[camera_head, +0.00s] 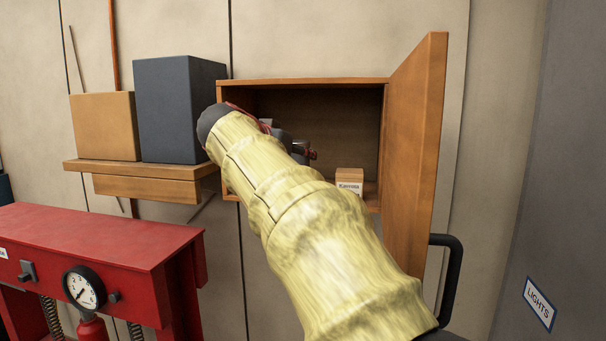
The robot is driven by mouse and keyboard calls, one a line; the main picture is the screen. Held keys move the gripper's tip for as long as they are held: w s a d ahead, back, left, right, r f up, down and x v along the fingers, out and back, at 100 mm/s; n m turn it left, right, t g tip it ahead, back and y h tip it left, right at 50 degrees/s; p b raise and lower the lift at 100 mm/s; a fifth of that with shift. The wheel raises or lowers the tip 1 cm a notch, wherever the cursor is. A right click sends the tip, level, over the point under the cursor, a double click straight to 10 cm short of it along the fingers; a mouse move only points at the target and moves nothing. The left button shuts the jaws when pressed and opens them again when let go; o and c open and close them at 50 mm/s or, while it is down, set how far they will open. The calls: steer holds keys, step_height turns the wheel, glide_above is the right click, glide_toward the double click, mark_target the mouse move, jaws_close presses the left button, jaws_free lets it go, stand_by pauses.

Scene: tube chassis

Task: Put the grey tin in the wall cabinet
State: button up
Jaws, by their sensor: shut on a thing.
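The wall cabinet (302,82) is a wooden box on the wall with its door (415,150) swung open to the right. My gripper (303,152), dark with red parts, shows only partly past my yellow-sleeved arm. It is at the cabinet's opening, left of its middle; I cannot tell how deep inside. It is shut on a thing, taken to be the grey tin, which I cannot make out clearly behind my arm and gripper.
A small tan box (349,176) with a white label stands on the cabinet floor at the right. Left of the cabinet, a shelf (145,170) carries a tan box (105,127) and a dark box (178,110). A red bench (95,240) with a gauge (84,288) stands below.

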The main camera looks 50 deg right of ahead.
steer(key=d+f, duration=0.2)
steer(key=shift+w+d+f, duration=0.15)
steer(key=shift+d+f, duration=0.1)
steer(key=shift+f, duration=0.15)
step_height(320, 180, down, 2)
steer(key=shift+d+f+p, duration=0.15)
steer(key=shift+p, duration=0.6)
steer(key=shift+f, duration=0.6)
steer(key=shift+f, duration=0.1)
steer(key=o, duration=1.3)
